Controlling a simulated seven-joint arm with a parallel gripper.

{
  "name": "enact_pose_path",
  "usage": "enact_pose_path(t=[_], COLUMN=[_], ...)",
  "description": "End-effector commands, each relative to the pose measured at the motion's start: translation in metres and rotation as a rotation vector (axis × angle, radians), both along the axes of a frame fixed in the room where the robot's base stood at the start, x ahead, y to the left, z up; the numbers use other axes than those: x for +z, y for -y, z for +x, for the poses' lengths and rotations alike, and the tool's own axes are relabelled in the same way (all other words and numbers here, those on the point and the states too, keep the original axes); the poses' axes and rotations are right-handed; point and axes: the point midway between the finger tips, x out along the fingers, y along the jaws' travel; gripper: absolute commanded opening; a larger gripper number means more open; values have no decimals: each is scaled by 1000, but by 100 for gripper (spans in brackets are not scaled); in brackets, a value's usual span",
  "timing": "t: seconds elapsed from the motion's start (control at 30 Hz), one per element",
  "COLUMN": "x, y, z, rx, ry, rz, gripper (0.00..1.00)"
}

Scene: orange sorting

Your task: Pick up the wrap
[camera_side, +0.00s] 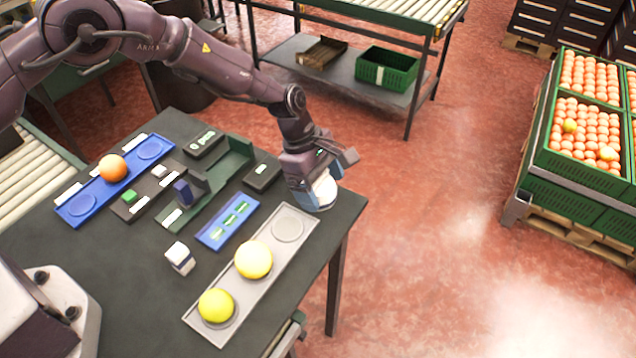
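My gripper (316,186) points down at the far right corner of the table. A white, rounded thing (325,188) with blue beside it shows right at its fingertips; it may be the wrap, but the gripper covers much of it. I cannot tell whether the fingers are closed on it or only around it. A small white block with dark markings (180,257) stands on the table left of the grey tray.
The grey tray (213,334) holds two yellow fruits (253,259). A blue tray (105,194) holds an orange (112,168). A blue plate (212,238) bears green strips. Dark boxes (262,177) and a green holder (236,160) stand close left of my gripper.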

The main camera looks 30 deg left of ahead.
Motion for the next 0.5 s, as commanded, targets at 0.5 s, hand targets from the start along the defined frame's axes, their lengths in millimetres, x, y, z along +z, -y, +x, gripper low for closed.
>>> enact_pose_path(t=[0.5], x=[4], y=[0], z=[0], rx=[-1], ry=[0], rz=[0], gripper=[51])
